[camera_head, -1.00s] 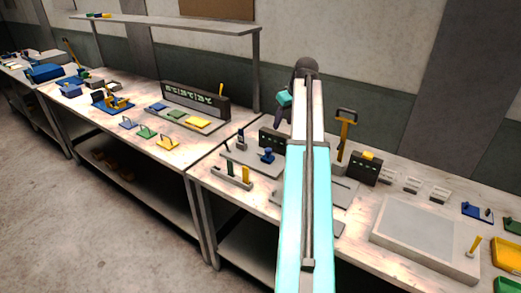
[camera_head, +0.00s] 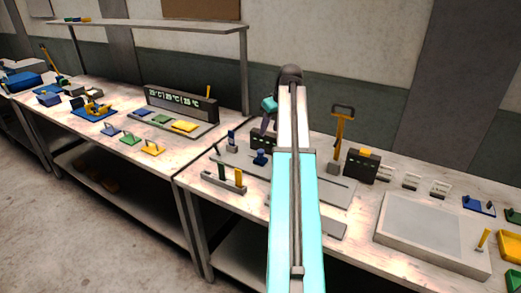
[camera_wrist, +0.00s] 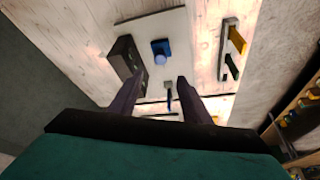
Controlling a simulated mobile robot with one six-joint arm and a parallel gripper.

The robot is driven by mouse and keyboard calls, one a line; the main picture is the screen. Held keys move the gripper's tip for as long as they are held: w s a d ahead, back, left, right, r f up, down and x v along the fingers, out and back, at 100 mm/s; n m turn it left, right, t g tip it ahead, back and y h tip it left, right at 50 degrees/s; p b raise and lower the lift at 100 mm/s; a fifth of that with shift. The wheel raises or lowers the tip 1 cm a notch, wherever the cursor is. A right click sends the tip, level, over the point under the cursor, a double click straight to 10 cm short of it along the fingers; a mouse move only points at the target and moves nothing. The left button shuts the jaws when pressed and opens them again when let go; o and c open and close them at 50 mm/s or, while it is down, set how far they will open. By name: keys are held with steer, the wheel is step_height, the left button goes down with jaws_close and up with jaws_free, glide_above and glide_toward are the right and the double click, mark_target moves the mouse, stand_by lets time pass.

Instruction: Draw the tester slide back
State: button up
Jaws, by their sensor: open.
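I cannot say for sure which part is the tester slide. A grey plate (camera_head: 241,156) on the near bench carries a blue knob (camera_head: 260,158), a small upright grey-blue piece (camera_head: 231,139) and a dark box (camera_head: 264,140) behind. In the wrist view, the blue knob (camera_wrist: 160,50) and dark box (camera_wrist: 125,57) lie beyond my fingers. A small grey piece with a dark stem (camera_wrist: 168,95) shows between the fingers. My gripper (camera_wrist: 152,92) is open and empty above the plate, apart from these parts as far as I can tell. My arm hides part of the bench in the head view.
A fixture with green and yellow posts (camera_head: 223,180) stands at the front edge. A yellow-handled lever (camera_head: 341,135) and another dark box (camera_head: 361,165) stand right of my arm. A large grey tray (camera_head: 432,232) lies further right. A temperature display (camera_head: 180,102) stands on the left bench.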

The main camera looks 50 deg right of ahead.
mark_target(261, 151)
steer(key=shift+p+x, duration=1.85)
steer(key=shift+x, duration=5.05)
steer(key=shift+c, duration=0.2)
jaws_close()
